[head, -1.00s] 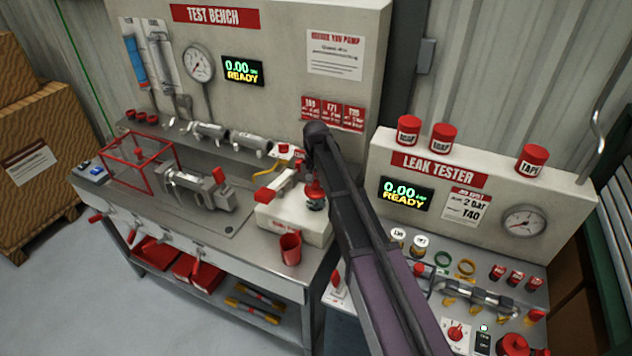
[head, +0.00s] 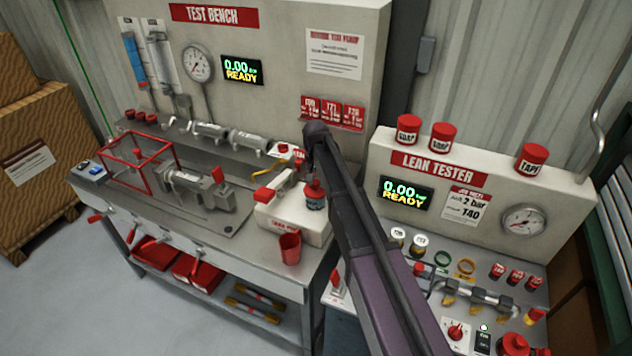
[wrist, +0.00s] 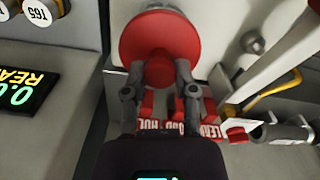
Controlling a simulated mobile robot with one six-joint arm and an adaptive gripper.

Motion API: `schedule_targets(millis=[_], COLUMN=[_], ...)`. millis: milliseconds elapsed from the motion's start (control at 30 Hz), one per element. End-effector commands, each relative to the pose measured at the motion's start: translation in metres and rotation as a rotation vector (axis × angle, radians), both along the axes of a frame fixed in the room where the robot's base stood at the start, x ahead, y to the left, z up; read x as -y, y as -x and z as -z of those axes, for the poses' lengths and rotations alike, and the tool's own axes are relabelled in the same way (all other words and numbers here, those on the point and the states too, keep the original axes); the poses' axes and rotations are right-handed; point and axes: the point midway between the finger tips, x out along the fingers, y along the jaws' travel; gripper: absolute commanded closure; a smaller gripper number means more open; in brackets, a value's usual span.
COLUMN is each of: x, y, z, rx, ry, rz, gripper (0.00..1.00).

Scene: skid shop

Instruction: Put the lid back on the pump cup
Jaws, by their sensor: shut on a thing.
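In the wrist view my gripper (wrist: 159,78) has its two dark fingers closed on the narrow part of a red lid (wrist: 160,35). The lid's wide round disc covers what is beneath it. In the head view the red lid (head: 314,187) shows just below the dark end of my arm. A small grey-blue cup (head: 315,203) shows right under the lid, at the right end of the white hand pump (head: 292,222). I cannot tell whether the lid rests on the cup or hovers over it. My fingers are hard to make out in the head view.
An open red beaker (head: 290,249) stands in front of the pump. The pump's red-ended lever (head: 264,195) is to the left. The leak tester (head: 470,190) stands close on the right. Red tags (head: 332,112) hang on the panel behind.

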Motion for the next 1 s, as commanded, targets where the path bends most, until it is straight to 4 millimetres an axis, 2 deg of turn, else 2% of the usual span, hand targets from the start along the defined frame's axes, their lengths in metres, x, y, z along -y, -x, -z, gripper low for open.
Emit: schedule_targets(millis=[667,700,833,1000], x=[-0.0023,-0.0023,-0.0023,-0.0022], y=[0.0005,0.0005,0.0005,0.0006], z=[0.0005,0.0005,0.0005,0.0005], rx=[0.000,0.000,0.000,0.000], ry=[0.000,0.000,0.000,0.000], rz=[-0.001,-0.001,-0.001,-0.001], gripper=[0.96,0.61,0.23,0.23])
